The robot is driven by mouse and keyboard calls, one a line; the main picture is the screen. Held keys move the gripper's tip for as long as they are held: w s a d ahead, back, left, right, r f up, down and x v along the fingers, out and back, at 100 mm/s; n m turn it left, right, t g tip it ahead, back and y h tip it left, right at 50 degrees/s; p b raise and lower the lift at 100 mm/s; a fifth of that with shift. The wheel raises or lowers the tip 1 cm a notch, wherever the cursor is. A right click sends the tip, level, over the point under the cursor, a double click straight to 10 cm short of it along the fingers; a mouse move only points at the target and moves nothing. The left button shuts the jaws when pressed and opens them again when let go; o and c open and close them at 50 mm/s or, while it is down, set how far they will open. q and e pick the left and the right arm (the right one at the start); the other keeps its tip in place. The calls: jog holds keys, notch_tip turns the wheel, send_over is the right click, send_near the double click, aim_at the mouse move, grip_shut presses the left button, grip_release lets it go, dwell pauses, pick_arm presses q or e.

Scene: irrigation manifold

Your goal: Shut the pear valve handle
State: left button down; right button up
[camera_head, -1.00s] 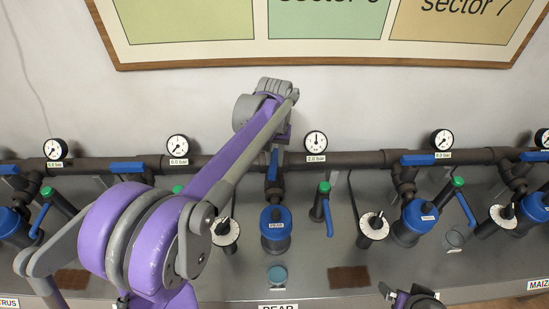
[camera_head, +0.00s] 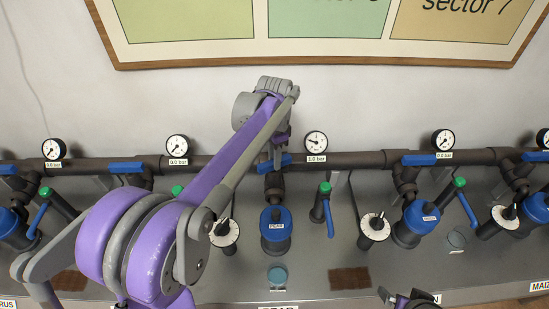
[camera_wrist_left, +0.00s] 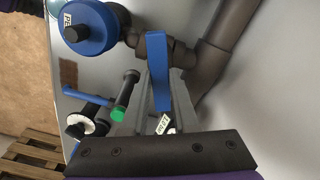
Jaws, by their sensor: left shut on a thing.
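The blue pear valve handle (camera_head: 284,159) sits on the brown pipe above the blue-capped unit labelled PEAR (camera_head: 276,226). It lies nearly crosswise to the short branch pipe below it, roughly along the main pipe. In the left wrist view the handle (camera_wrist_left: 158,75) runs between the grey fingers. My left gripper (camera_head: 277,148) is shut on it; my own arm hides part of the grip. A dark part of my right gripper (camera_head: 408,299) shows at the bottom edge, and its jaws are not clear.
The gauge (camera_head: 316,141) beside the valve has a label reading 1.0 bar. Neighbouring blue handles (camera_head: 126,167) and (camera_head: 419,160) lie along the main pipe. A green-topped lever valve (camera_head: 325,190) and a white dial (camera_head: 374,227) stand to the right.

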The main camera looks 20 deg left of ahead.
pick_arm(q)
jog(key=m, duration=0.4)
jog(key=shift+m, duration=0.4)
dwell(0.4)
jog(key=c, duration=0.7)
grip_release()
jog(key=shift+r, duration=0.1)
notch_tip(320, 180, up, 11)
jog(key=shift+f+p, duration=0.2)
jog(key=shift+p, duration=0.1)
